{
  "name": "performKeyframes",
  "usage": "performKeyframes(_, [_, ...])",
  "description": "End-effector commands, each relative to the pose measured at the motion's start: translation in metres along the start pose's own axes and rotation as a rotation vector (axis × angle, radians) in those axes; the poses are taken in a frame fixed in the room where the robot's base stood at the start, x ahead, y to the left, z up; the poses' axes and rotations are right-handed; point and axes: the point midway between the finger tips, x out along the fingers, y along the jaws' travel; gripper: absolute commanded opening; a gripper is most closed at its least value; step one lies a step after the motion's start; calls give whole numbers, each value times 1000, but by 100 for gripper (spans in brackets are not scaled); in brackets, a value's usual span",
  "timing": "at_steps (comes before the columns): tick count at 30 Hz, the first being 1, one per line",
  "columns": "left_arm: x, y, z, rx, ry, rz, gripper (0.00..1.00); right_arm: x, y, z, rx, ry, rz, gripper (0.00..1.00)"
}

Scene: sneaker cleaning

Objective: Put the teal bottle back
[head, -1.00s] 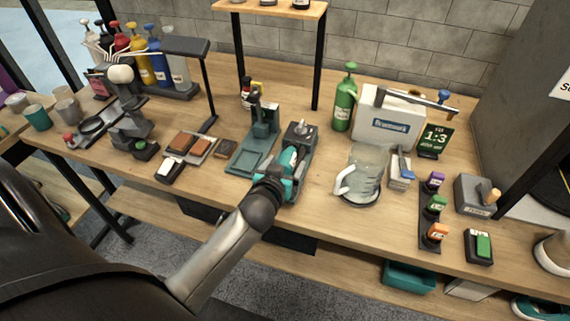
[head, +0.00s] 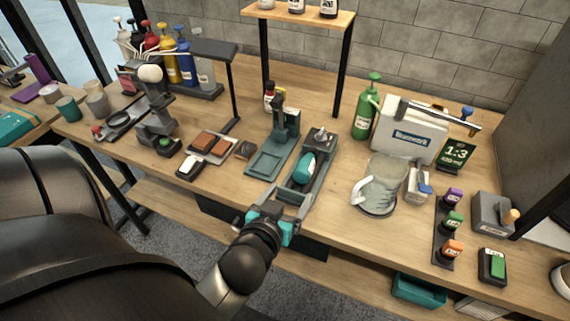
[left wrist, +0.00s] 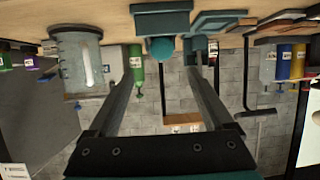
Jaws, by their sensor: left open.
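The teal bottle (head: 304,168) lies in a grey cradle (head: 318,184) near the middle of the workbench. In the left wrist view the bottle shows as a round teal end (left wrist: 161,49) just beyond the fingers. My left gripper (head: 287,199) is open and empty at the bench's front edge, on the near side of the cradle. Its two fingers point toward the bottle, and I see no contact with it. My right gripper is in neither view.
A teal stand (head: 272,158) is close left of the cradle. A clear pitcher (head: 378,187) stands to the right, with a green bottle (head: 366,108) behind. A raised shelf (head: 300,15) stands at the back.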

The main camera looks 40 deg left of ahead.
Motion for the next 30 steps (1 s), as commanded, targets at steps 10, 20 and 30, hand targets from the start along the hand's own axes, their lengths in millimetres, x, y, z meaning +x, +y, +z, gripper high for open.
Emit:
performKeyframes(10, [-21,0,0,1,0,0,85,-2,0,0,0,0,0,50])
performKeyframes(20, [-14,6,21,16,-40,16,85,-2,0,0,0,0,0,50])
performKeyframes(30, [8,36,191,147,-360,146,85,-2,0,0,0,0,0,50])
